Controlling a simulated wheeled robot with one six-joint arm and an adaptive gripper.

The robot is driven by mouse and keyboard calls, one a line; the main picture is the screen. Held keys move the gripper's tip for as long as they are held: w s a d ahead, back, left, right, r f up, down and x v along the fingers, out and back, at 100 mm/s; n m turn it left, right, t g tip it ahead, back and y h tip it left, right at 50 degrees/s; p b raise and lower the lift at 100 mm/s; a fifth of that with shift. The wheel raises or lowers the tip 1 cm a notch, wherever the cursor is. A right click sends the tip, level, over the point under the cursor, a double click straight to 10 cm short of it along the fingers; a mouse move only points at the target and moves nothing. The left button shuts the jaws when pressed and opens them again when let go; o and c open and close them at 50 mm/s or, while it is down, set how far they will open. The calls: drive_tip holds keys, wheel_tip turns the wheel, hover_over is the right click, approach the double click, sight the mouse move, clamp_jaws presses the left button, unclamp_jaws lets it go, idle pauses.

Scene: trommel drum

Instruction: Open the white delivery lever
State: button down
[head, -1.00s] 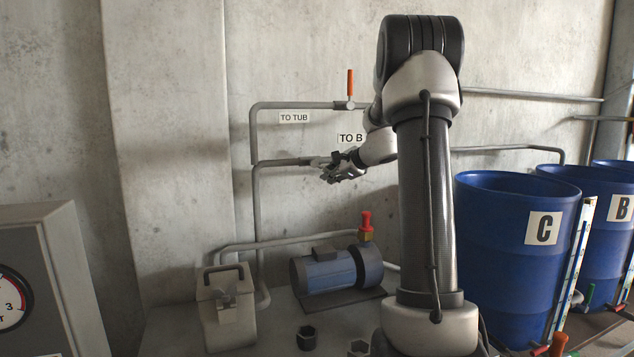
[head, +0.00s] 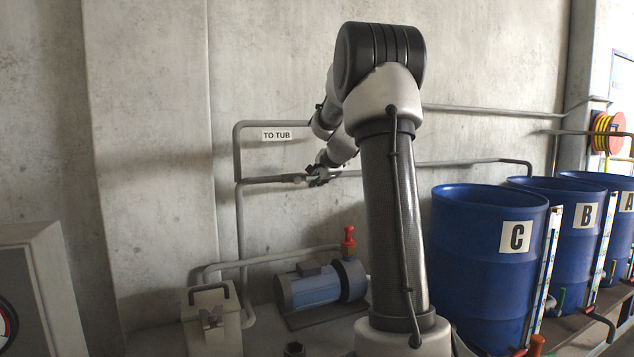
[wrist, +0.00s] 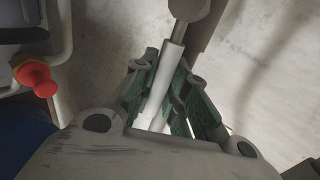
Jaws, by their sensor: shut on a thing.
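The white delivery lever (wrist: 166,78) shows in the wrist view as a pale rod running between my gripper's green-padded fingers. My gripper (wrist: 163,90) is shut on it, with the fingers on either side of the rod. The rod's upper end joins a grey fitting (wrist: 190,10) on the pipe. In the head view my gripper (head: 318,177) is at the lower wall pipe (head: 265,180), below and right of the TO TUB label (head: 277,135). The lever is small there and mostly covered by the fingers.
My arm hides part of the wall and upper pipe. A blue pump (head: 315,287) with a red-topped fitting (head: 348,240) stands below. Blue drum C (head: 480,270) and others stand at right. A beige box (head: 210,325) with a handle is at lower left.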

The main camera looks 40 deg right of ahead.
drive_tip(key=shift+r, duration=0.1)
drive_tip(key=c, duration=1.4)
unclamp_jaws()
drive_tip(key=v, duration=1.2)
